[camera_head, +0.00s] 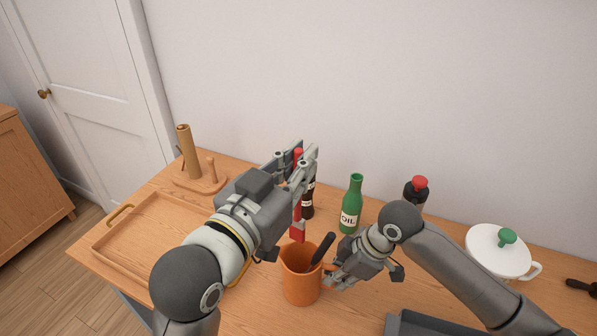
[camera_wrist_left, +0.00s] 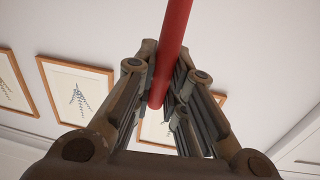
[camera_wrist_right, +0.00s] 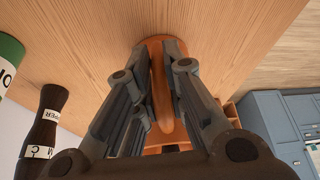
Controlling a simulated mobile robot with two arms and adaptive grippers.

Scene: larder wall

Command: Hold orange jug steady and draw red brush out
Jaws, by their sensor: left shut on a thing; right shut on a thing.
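The orange jug (camera_head: 301,287) stands upright on the wooden counter in the head view. My right gripper (camera_head: 336,278) is shut on the jug's right side; in the right wrist view its fingers close around what looks like the orange handle (camera_wrist_right: 162,95). A dark-handled utensil (camera_head: 322,248) leans in the jug. My left gripper (camera_head: 302,162), high above the jug, is shut on the red brush (camera_head: 297,229). The brush hangs about upright, its lower end by the jug's far rim; I cannot tell whether it is clear of it. The red shaft also shows in the left wrist view (camera_wrist_left: 172,50).
A dark pepper mill (camera_head: 308,203) and a green oil bottle (camera_head: 349,209) stand behind the jug. A red-capped bottle (camera_head: 418,184) and a white lidded pot (camera_head: 489,254) are to the right. A wooden tray (camera_head: 110,236) and a wooden holder (camera_head: 187,150) are at left.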

